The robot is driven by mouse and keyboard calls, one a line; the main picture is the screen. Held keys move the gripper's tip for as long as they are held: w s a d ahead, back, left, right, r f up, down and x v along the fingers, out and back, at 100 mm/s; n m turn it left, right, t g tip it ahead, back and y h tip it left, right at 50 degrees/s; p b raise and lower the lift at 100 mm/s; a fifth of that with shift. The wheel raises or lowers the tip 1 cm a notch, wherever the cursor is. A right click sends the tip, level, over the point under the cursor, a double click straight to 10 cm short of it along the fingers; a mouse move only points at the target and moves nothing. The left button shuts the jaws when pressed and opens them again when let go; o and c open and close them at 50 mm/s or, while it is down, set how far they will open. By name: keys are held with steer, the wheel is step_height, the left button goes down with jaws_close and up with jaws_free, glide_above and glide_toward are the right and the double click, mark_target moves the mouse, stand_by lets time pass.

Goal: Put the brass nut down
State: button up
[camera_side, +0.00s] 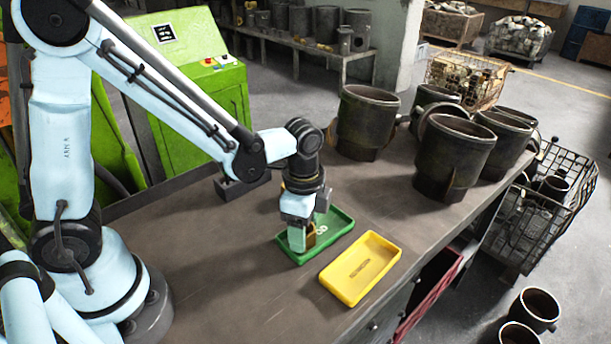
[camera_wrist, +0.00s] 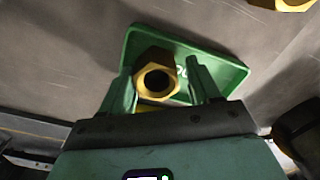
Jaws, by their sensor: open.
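The brass nut (camera_wrist: 157,80) is hexagonal with a dark round hole and sits between my gripper's fingers in the wrist view, nearer the left one. In the side view the nut (camera_side: 311,236) is partly hidden by a finger, low over or in the green tray (camera_side: 342,221). The tray also shows behind the nut in the wrist view (camera_wrist: 228,70). My gripper (camera_side: 307,230) points down at the tray with its jaws open, and a gap shows beside the nut at the right finger. Whether the nut touches the tray floor I cannot tell.
An empty-looking yellow tray (camera_side: 360,268) with dark lettering lies just right of the green one. Several big dark cast parts (camera_side: 455,155) stand farther back on the bench. Bare bench (camera_side: 215,270) lies left.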

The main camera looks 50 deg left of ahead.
step_height(320, 180, up, 11)
steer(key=s+a+r+n+t, duration=0.1)
steer(key=s+a+n+t, duration=0.2)
steer(key=a+n+t, duration=0.4)
steer(key=n, duration=0.5)
steer(key=shift+s+r, duration=0.2)
steer(key=shift+s, duration=0.15)
